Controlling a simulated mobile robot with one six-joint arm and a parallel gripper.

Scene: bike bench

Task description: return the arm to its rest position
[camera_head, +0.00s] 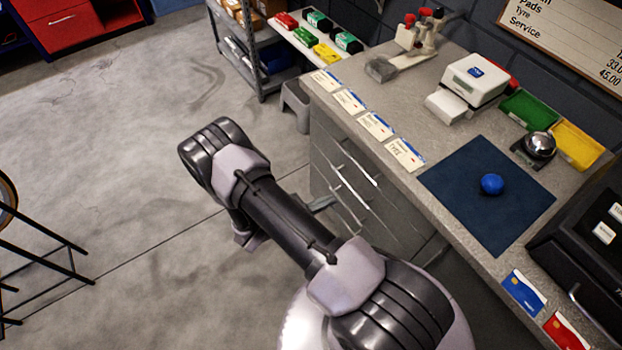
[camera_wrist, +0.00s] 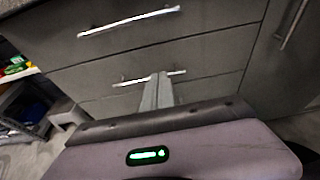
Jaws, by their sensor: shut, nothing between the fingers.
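My arm reaches out from the bottom of the head view over the floor, left of the bench, with its elbow bent at the far end. My gripper (camera_wrist: 158,78) shows in the wrist view with its two fingers together and nothing between them. It points at the grey drawer fronts (camera_wrist: 150,45) of the bench, below the level of the top. In the head view the gripper is mostly hidden behind the arm; a small part shows near the drawers. I cannot tell whether the fingertips touch a drawer.
A grey stool (camera_head: 296,104) stands by the bench. The floor (camera_head: 110,130) to the left is open.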

